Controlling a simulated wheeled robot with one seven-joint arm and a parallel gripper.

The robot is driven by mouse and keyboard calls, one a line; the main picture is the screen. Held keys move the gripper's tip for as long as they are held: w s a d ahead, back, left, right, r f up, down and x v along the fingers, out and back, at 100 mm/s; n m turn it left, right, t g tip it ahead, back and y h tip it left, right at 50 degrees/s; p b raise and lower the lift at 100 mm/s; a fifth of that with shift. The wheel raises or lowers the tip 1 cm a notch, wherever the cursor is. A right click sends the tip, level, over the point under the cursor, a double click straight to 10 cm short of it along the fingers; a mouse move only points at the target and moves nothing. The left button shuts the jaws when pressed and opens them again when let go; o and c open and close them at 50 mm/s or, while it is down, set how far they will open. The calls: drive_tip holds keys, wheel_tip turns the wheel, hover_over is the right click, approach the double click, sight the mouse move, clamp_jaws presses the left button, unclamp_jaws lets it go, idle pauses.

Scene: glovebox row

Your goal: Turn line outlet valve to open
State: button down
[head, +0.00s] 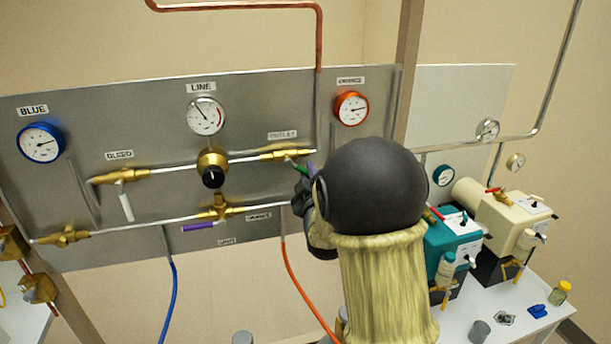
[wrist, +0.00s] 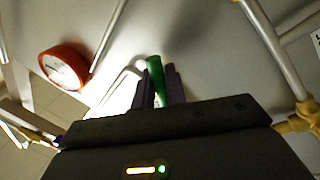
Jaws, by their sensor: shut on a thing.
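The line outlet valve (head: 285,154) is a brass body on the upper pipe, under a small label that looks like OUTLET. Its green lever (head: 299,165) slants down to the right from the body. My gripper (head: 308,170) is at the lever, shut on it. In the wrist view the green lever (wrist: 155,72) stands between the two dark purple fingers of my gripper (wrist: 160,88). My dark, round arm link hides much of the gripper and the panel behind it in the head view.
The LINE gauge (head: 206,116) and a brass regulator with black knob (head: 213,176) are left of the valve. An orange gauge (head: 351,108) is close by on the right. A purple-handled valve (head: 200,227) sits below. Pumps (head: 513,220) stand on a bench at right.

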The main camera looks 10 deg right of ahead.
drive_tip(key=c, duration=1.5)
unclamp_jaws()
drive_tip(key=shift+c, duration=0.2)
drive_tip(key=shift+s, duration=0.15)
drive_tip(key=s+a+f+b, duration=0.1)
drive_tip(key=s+f+b, duration=0.1)
drive_tip(key=s+b, duration=1)
drive_tip(key=shift+s+a+f, duration=0.2)
drive_tip(key=shift+s+f, duration=0.2)
drive_tip(key=shift+s, duration=2.05)
